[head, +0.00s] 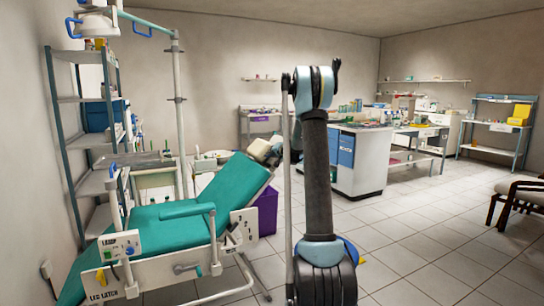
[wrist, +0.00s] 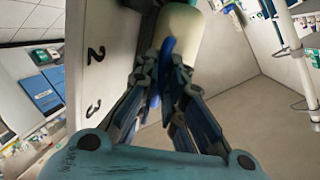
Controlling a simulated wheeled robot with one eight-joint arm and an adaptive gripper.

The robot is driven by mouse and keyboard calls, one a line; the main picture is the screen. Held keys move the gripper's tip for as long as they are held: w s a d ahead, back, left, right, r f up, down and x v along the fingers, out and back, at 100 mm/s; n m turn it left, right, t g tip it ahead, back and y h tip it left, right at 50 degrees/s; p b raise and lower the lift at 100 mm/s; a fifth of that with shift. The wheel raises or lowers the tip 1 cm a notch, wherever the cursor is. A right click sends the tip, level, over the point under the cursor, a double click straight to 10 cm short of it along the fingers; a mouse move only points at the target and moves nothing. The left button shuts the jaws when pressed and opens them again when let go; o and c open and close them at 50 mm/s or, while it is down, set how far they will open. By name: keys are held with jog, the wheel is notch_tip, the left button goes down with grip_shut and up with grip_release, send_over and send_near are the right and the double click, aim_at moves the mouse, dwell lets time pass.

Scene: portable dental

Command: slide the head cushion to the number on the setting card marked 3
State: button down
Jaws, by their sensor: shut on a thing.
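The head cushion (wrist: 180,28) is cream-coloured and shows at the top of the wrist view. In the head view the cushion (head: 261,149) sits at the upper end of the teal reclined chair (head: 225,195), partly hidden by my arm. My gripper (wrist: 162,84) is shut on a narrow blue piece (wrist: 166,62) just below the cushion. A pale panel (wrist: 88,75) to the left of my fingers bears the numbers 2 and 3, turned sideways. I cannot make out a setting card.
A purple bin (head: 267,211) stands behind the chair's head end. A metal shelf rack (head: 65,140) and a white pole (head: 180,110) stand at the left. A white cabinet (head: 358,160) is behind my arm. The tiled floor (head: 430,240) at the right is mostly clear.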

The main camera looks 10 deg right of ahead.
jog(key=d+r, duration=0.2)
jog(key=w+d+r, duration=0.1)
jog(key=d+r, duration=0.2)
jog(key=w+d+r, duration=0.1)
jog(key=d+r, duration=0.1)
jog(key=shift+w+d+r, duration=0.15)
jog(key=shift+w+r, duration=0.05)
jog(key=c, duration=1.7)
grip_release()
jog(key=shift+s, duration=0.1)
jog(key=v, duration=1.1)
jog(key=shift+s+r, duration=0.1)
jog(key=shift+s, duration=0.3)
